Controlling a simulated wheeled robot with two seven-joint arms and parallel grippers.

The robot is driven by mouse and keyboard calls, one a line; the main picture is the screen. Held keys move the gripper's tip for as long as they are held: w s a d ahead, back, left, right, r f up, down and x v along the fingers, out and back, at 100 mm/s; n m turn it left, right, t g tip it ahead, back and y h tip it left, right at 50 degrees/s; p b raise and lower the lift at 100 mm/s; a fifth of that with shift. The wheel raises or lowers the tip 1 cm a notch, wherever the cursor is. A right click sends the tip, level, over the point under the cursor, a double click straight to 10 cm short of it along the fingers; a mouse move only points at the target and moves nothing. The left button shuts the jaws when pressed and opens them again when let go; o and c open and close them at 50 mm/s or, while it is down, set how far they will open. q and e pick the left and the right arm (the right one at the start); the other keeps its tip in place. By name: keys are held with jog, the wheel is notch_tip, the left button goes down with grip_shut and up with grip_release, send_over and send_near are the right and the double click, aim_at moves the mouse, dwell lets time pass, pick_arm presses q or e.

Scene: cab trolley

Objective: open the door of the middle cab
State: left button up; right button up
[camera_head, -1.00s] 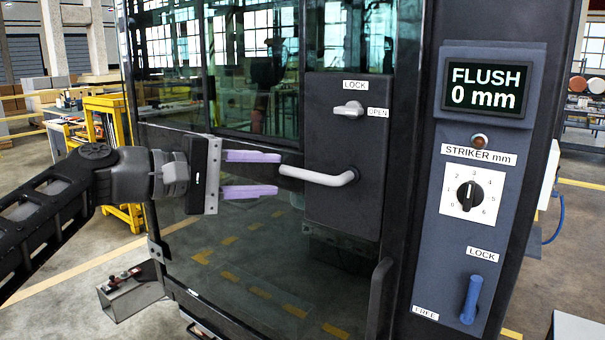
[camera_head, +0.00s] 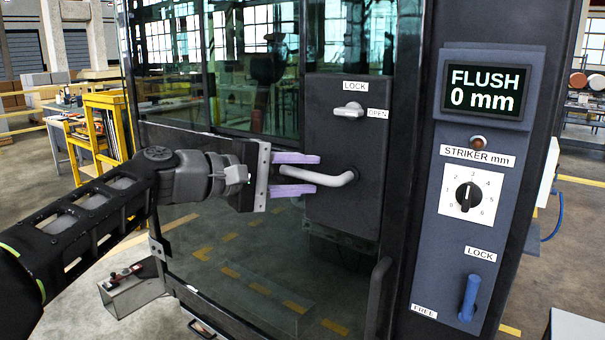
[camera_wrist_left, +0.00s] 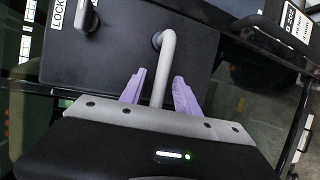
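The cab door (camera_head: 240,230) is dark-framed with glass and looks shut. Its black lock box (camera_head: 340,210) carries a grey lever handle (camera_head: 335,180) and, above it, a small lock knob (camera_head: 349,111) between the labels LOCK and OPEN. My left gripper (camera_head: 318,174) is open, with its two lilac fingers above and below the free end of the lever. In the left wrist view the handle (camera_wrist_left: 164,70) runs between the spread fingers (camera_wrist_left: 158,92), with gaps on both sides. My right gripper is not in view.
To the right of the door, a grey panel (camera_head: 425,250) holds a display (camera_head: 485,90) reading FLUSH 0 mm, a striker dial (camera_head: 468,196) and a blue lever (camera_head: 470,298) between LOCK and FREE. A yellow cart (camera_head: 105,125) stands at the left. A grey box (camera_head: 133,290) sits low beside the door.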

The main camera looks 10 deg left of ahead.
pick_arm(q)
grip_shut()
dwell(1.3)
